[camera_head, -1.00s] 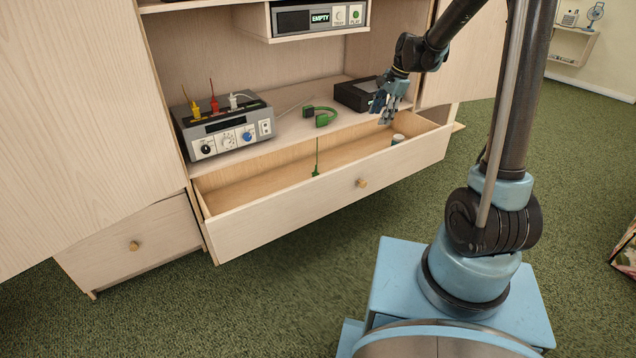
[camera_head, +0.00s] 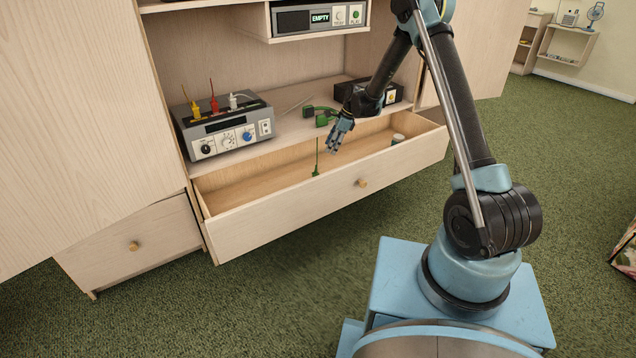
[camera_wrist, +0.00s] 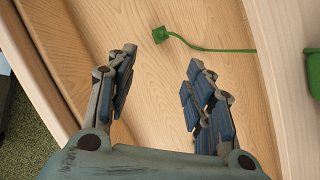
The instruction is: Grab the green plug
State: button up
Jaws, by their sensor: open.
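The green plug (camera_head: 316,173) lies low in the open drawer, with a thin green cable rising from it toward the shelf. In the wrist view the green plug (camera_wrist: 160,34) rests on the wooden drawer floor, its cable running right. My gripper (camera_head: 335,147) is over the drawer, to the right of the plug and higher in the head view. In the wrist view my gripper (camera_wrist: 162,60) has its fingers spread with nothing between them; the plug shows just past the fingertips. A larger green piece (camera_head: 322,120) sits on the shelf, partly behind my gripper.
The open drawer (camera_head: 270,213) has raised walls around the plug. A grey device (camera_head: 225,128) with coloured plugs stands on the shelf at left. A black box (camera_head: 398,92) stands behind my arm. A pale round object (camera_head: 398,139) is at the drawer's right end.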

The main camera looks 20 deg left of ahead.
aim_at(317, 173)
jog(key=x, duration=1.7)
jog(key=shift+s+a+f, duration=0.15)
jog(key=shift+a+f, duration=0.1)
jog(key=shift+f, duration=0.1)
grip_shut()
